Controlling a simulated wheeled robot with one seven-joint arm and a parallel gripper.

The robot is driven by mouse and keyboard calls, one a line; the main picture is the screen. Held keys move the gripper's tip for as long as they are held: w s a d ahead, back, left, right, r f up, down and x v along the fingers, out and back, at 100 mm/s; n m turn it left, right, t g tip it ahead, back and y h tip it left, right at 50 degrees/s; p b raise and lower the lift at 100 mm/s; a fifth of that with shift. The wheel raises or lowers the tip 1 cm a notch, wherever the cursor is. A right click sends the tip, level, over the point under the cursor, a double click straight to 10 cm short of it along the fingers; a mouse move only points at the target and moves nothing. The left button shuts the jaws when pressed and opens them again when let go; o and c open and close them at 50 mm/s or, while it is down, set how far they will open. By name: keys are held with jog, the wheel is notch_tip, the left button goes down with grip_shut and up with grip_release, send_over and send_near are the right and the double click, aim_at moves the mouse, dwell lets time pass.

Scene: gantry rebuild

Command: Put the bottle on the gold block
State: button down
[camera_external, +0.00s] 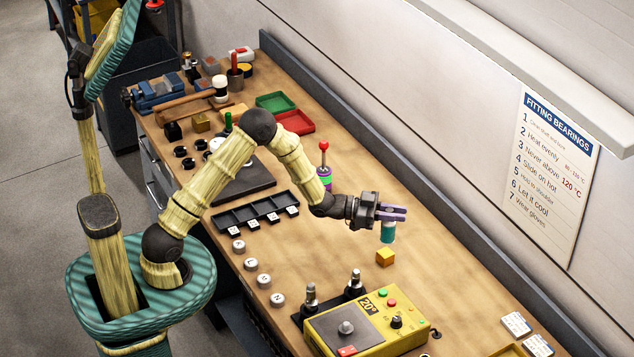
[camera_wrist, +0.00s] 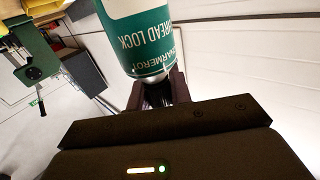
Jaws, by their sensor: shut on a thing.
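The bottle (camera_external: 388,232) is teal and white, with a label reading "THREAD LOCK" in the wrist view (camera_wrist: 150,35). My gripper (camera_external: 393,213) has purple fingers and is shut on the bottle near its neck end. In the external view the bottle hangs below the fingers and looks upright. The gold block (camera_external: 386,257) is a small cube on the wooden bench, just below the bottle in the picture. A small gap shows between them; I cannot tell whether the bottle is directly over the block. The gold block does not show in the wrist view.
A yellow control box (camera_external: 368,322) stands nearer the front, with dark metal fittings beside it. A post with a red knob (camera_external: 324,148) stands behind my forearm. Bench right of the block is clear.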

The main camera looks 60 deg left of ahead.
aim_at(394, 225)
jog(key=shift+f+p, duration=0.4)
jog(key=shift+f, duration=1.65)
jog(key=shift+f, duration=0.15)
jog(key=c, duration=1.3)
grip_release()
jog(key=shift+r, duration=0.2)
jog(key=b+v, duration=0.3)
jog(key=v, duration=0.9)
jog(key=shift+b, duration=0.35)
jog(key=shift+f, duration=0.1)
